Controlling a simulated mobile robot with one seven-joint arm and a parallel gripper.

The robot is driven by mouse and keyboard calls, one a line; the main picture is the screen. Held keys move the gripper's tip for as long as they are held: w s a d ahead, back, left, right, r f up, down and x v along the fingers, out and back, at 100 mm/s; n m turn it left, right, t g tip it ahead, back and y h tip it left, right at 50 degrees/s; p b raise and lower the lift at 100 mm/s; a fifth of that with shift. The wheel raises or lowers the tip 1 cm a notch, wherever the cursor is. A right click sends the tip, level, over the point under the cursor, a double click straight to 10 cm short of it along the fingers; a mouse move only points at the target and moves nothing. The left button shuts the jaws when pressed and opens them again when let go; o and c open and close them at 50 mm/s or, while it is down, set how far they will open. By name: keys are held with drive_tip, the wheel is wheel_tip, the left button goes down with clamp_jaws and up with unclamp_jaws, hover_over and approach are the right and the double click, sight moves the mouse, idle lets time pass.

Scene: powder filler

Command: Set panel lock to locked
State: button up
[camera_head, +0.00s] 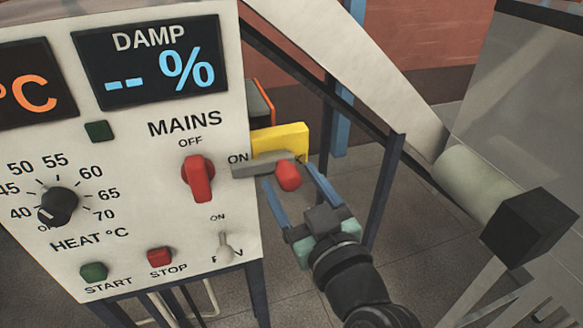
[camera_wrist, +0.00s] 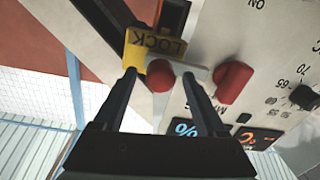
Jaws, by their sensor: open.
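The panel lock is a grey lever (camera_head: 252,169) with a red knob (camera_head: 288,177), in front of a yellow plate (camera_head: 282,137) at the right edge of the white panel. The lever lies roughly level. In the wrist view the plate (camera_wrist: 136,52) reads "LOCK" upside down, and the red knob (camera_wrist: 160,77) covers part of it. My gripper (camera_head: 290,180) is open, its blue fingers on either side of the knob. In the wrist view my gripper (camera_wrist: 159,78) also has the knob between its fingertips, with no clear contact visible.
The red MAINS switch (camera_head: 197,178) stands close to the left of the lever. The HEAT dial (camera_head: 59,205), green START button (camera_head: 93,272), red STOP button (camera_head: 160,257) and a toggle (camera_head: 225,246) are on the panel. A dark blue post (camera_head: 385,190) stands behind my gripper.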

drive_tip(key=shift+w+a, duration=0.15)
drive_tip(key=shift+w, duration=0.35)
clamp_jaws()
drive_tip(key=shift+a+f, duration=0.1)
idle(1.1)
